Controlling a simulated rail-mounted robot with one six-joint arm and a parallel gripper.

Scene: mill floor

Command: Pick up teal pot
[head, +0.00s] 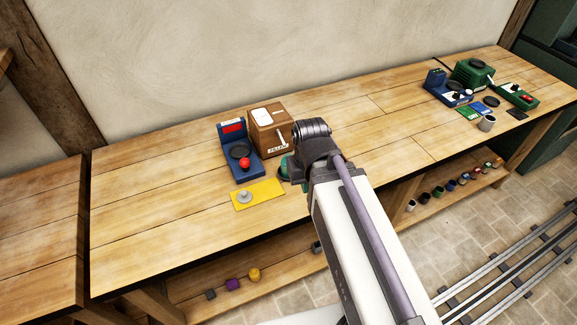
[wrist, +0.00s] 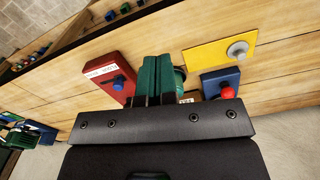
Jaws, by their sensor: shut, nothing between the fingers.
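The teal pot (head: 284,163) shows only as a small sliver in the head view, just right of the brown wooden box; my arm hides the rest. In the wrist view a teal rounded part (wrist: 180,75) shows just right of my fingers, mostly hidden behind them. My gripper (wrist: 157,60) is shut and empty, with its two dark green fingers side by side over the bench beside the pot. Whether the fingers touch the pot I cannot tell. In the head view my fingertips are hidden behind the arm.
A brown box (head: 268,130), a blue device with a red ball (head: 239,150) and a yellow plate with a grey knob (head: 265,190) stand close by. A red box with a blue knob (wrist: 108,75) lies left of my fingers. Green and blue devices (head: 473,75) stand far right.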

